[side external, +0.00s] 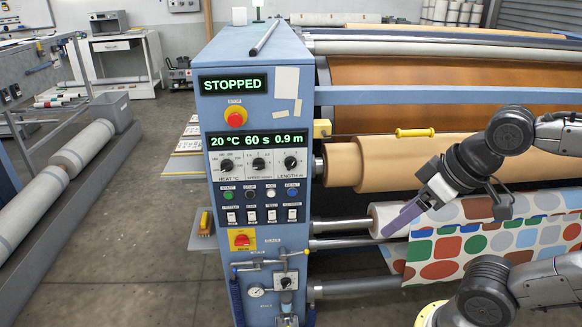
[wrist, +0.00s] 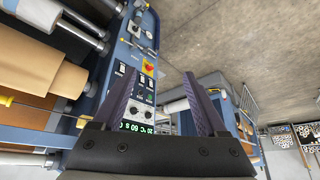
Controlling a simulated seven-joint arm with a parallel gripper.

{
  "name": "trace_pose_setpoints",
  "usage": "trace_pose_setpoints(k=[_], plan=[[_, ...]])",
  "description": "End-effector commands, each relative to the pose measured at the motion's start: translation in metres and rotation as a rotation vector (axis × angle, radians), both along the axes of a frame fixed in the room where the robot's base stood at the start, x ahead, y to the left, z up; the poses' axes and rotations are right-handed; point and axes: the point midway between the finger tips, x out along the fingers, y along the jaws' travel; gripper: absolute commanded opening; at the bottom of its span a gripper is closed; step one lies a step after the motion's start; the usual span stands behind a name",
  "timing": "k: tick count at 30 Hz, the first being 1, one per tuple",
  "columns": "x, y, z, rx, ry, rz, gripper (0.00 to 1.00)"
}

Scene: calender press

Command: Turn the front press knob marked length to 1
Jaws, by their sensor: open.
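The length knob (side external: 290,162) is the rightmost of three black dials on the blue press's control panel (side external: 257,160), under the green display (side external: 258,140) reading 20 °C, 60 s and 0.9 m. Its pointer's exact angle is too small to read. My gripper (side external: 390,228) is to the right of the panel and lower than the knob, in front of the patterned fabric, touching nothing visible. In the wrist view my gripper (wrist: 160,82) has its two purple fingers spread with nothing held. The left finger covers part of the panel there, so the length knob cannot be made out.
The heat knob (side external: 226,165) and speed knob (side external: 258,164) sit left of it. A red stop button (side external: 235,116) is above, with small buttons and switches below. Rollers and patterned fabric (side external: 480,230) lie right of the panel. A yellow handle (side external: 415,132) projects nearby.

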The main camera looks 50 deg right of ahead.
Motion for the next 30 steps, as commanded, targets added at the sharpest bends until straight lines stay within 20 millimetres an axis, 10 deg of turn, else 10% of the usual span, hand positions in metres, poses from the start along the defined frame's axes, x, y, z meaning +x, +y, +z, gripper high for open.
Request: trace_pose_setpoints(k=[10, 18, 23, 30], plan=[[0.119, 0.016, 0.103, 0.610, -0.527, -0.501, 0.76], [0.220, -0.008, 0.156, 1.224, -0.803, -0.917, 0.76], [0.267, -0.037, 0.148, 1.536, -0.959, -1.156, 0.76], [0.305, -0.076, 0.071, 1.831, -1.279, -1.434, 0.76]])
